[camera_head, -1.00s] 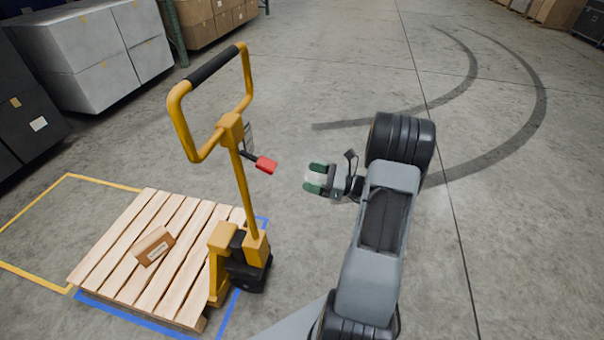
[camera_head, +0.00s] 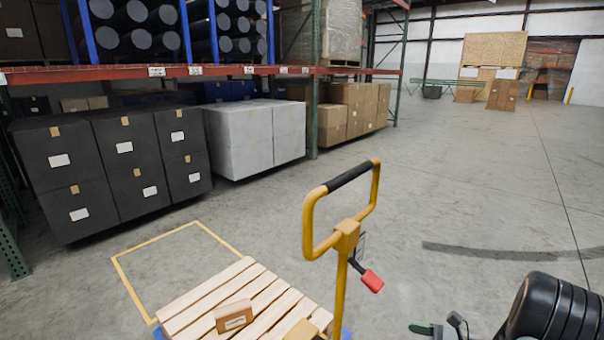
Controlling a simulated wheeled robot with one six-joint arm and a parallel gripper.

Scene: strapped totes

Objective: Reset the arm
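My arm (camera_head: 550,308) shows only at the lower right, cut off by the bottom edge. One green finger of my gripper (camera_head: 422,328) shows at the bottom edge. The other finger is out of the picture, so the gap between them is hidden. Nothing is seen in the part of the gripper that shows. The gripper is to the right of the yellow pallet jack (camera_head: 341,262), with bare floor between them.
The pallet jack's red lever (camera_head: 372,281) points towards my gripper. A wooden pallet (camera_head: 205,297) with a small carton (camera_head: 234,317) is at the lower left. Dark totes (camera_head: 125,175), grey totes (camera_head: 255,140) and racking stand behind. Floor at right is open.

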